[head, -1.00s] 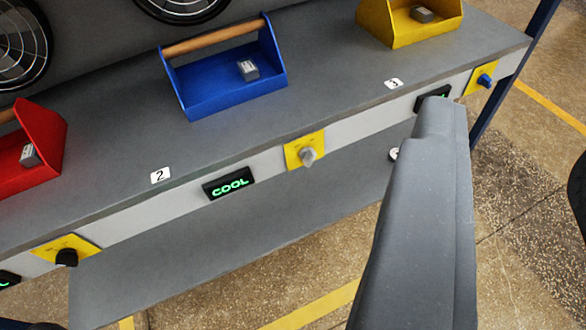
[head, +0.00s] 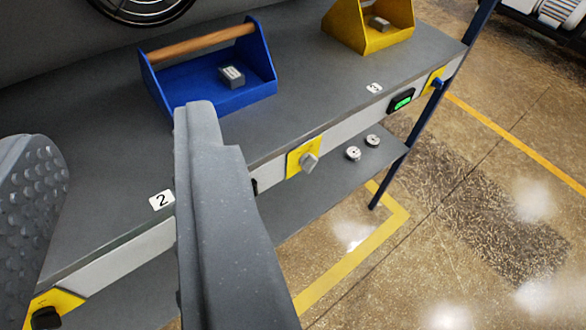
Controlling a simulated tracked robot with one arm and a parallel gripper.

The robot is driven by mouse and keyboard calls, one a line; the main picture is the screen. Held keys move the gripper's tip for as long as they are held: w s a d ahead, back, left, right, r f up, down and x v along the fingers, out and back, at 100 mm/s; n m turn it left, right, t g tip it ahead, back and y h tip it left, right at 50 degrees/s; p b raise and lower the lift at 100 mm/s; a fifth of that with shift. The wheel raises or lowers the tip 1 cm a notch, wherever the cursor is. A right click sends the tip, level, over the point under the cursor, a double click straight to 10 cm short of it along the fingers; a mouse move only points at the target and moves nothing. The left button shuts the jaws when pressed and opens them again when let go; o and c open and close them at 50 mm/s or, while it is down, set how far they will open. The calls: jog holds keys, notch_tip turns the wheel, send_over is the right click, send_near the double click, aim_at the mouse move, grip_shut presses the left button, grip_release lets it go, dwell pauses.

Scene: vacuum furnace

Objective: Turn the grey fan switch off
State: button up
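The grey fan switch (head: 309,162) is a small grey knob on a yellow plate (head: 296,158) on the front edge of the bench, just right of centre in the head view. My gripper (head: 113,122) is open and empty. One finger is at the far left and the other rises left of the switch, apart from it in the picture. This finger covers most of the dark display left of the switch, so its text is hidden.
A blue toolbox (head: 222,100) and a yellow toolbox (head: 385,38) stand on the bench (head: 110,150). A black knob (head: 45,318) and a blue knob (head: 437,84) sit on yellow plates along the edge. A green display (head: 402,99) glows. Two round pieces (head: 353,153) lie on the lower shelf.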

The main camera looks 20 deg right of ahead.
jog(key=shift+w+a, duration=0.1)
jog(key=w+d+f+m+h+p, duration=0.1)
jog(key=w+d+f+h+p, duration=0.25)
jog(key=w+d+p, duration=0.7)
jog(key=w+d+f+n+p, duration=0.1)
jog(key=w+d+f, duration=0.3)
jog(key=w+d, duration=0.15)
jog(key=w+d+f+p, duration=0.1)
jog(key=w+d+f, duration=0.35)
jog(key=d, duration=0.25)
jog(key=m+t+y+p, duration=0.2)
jog(key=y+p, duration=0.8)
jog(key=p, duration=0.3)
send_near(315, 165)
jog(key=x, duration=0.8)
jog(key=shift+w+a, duration=0.1)
jog(key=shift+w, duration=0.25)
